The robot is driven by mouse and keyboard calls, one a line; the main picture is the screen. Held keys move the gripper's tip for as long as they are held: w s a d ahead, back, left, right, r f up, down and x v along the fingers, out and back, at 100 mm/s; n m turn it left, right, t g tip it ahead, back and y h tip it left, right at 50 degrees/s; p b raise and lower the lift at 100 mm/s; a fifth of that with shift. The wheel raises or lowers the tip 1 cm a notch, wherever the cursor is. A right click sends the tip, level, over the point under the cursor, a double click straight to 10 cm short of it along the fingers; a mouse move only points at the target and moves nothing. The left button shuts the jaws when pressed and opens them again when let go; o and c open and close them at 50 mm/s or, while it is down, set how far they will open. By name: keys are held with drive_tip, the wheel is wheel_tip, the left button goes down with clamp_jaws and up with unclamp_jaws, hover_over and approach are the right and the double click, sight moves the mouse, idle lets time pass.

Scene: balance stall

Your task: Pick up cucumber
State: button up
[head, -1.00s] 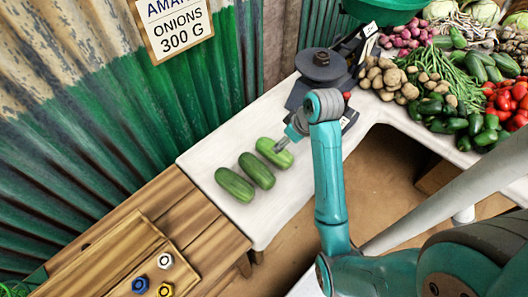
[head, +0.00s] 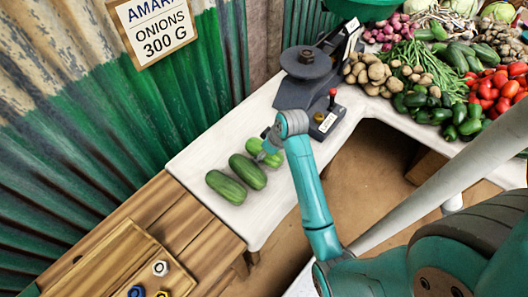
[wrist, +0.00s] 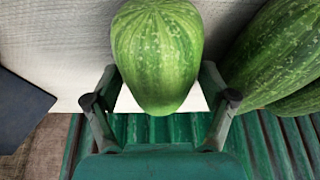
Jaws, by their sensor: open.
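Three green cucumbers lie side by side on the white table. The light green cucumber (head: 254,146) is nearest the scale, the middle cucumber (head: 248,171) is beside it, and the front cucumber (head: 226,188) is nearest the wooden bench. My gripper (head: 268,157) is at the light green cucumber and hides part of it. In the wrist view the light green cucumber (wrist: 158,45) reaches between the spread fingers of my gripper (wrist: 160,101), with gaps on both sides. Another cucumber (wrist: 285,55) is at the right, outside the fingers.
A dark scale (head: 310,85) with a red-topped lever stands just behind my gripper. Potatoes (head: 370,72), green peppers (head: 435,105) and tomatoes (head: 500,88) fill the table's far right. A wooden board (head: 115,262) with several hex nuts lies at lower left. The corrugated wall runs close behind the table.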

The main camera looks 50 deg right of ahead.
drive_tip(key=c, duration=1.2)
